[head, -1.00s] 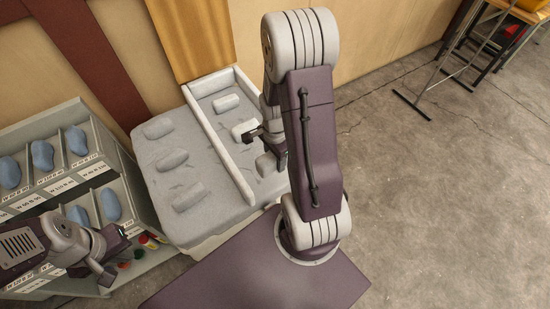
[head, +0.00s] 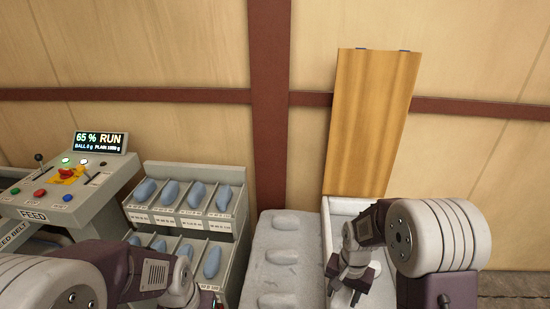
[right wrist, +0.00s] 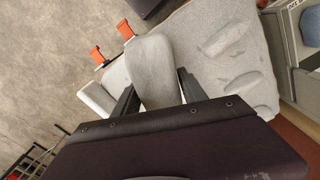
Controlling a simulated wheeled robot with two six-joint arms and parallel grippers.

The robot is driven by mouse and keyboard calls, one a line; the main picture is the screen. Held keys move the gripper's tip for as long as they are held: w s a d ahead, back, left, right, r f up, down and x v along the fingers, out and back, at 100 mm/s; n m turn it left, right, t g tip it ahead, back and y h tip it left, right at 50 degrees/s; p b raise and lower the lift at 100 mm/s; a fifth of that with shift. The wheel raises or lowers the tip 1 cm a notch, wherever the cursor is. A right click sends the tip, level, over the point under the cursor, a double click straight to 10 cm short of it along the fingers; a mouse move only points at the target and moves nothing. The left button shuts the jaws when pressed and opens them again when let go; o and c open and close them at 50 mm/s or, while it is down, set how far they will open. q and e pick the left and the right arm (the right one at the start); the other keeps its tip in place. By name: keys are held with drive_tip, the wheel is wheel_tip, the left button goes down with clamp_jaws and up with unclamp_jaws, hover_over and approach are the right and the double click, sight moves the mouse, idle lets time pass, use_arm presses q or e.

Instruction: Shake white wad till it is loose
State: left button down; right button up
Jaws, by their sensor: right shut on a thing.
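A pale grey-white wad (right wrist: 155,65), long and rounded, is between the two dark fingers of my right gripper (right wrist: 157,93) in the right wrist view. The gripper is shut on it, and its far end sticks out beyond the fingers. In the head view my right gripper (head: 347,290) is over the walled white strip at the right of the grey bed; the wad is hard to make out there. My left gripper (head: 185,290) is at the lower left, in front of the bins, and its fingers do not show clearly.
The grey bed (head: 262,265) bears several similar lumps (head: 283,256). A pale wall (head: 326,240) borders the strip, with a wooden board (head: 365,120) behind. Bins hold blue wads (head: 194,196). A control desk (head: 65,200) reads "65 % RUN". Orange clips (right wrist: 125,30) show nearby.

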drive_tip(key=n, duration=0.5)
drive_tip(key=shift+s+r+n, duration=0.3)
drive_tip(key=shift+n, duration=0.1)
wheel_tip(320, 180, up, 7)
drive_tip(key=shift+w+r, duration=0.1)
clamp_jaws()
wheel_tip(320, 180, down, 7)
